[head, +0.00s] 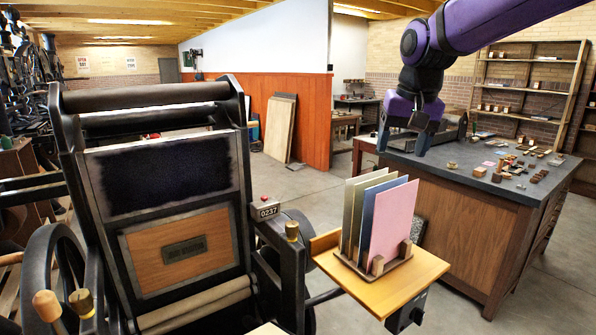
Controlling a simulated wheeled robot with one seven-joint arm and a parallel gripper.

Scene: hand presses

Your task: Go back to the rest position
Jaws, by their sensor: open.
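My purple arm (500,25) reaches in from the upper right. My gripper (403,143) hangs down, its two dark-tipped fingers spread apart with nothing visible between them. It appears in front of the left end of the dark-topped cabinet (462,215); its height above the top is hard to tell. A rack (372,268) of upright cards, with a pink card (392,222) in front, stands on a small wooden shelf (428,262) below it in the picture, apart from the gripper.
A black hand press (258,235) with a counter reading 0237 (268,211) fills the left. Several small blocks (505,165) lie on the cabinet top. A wooden shelf unit (530,75) stands behind. Floor (320,185) is clear between press and cabinet.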

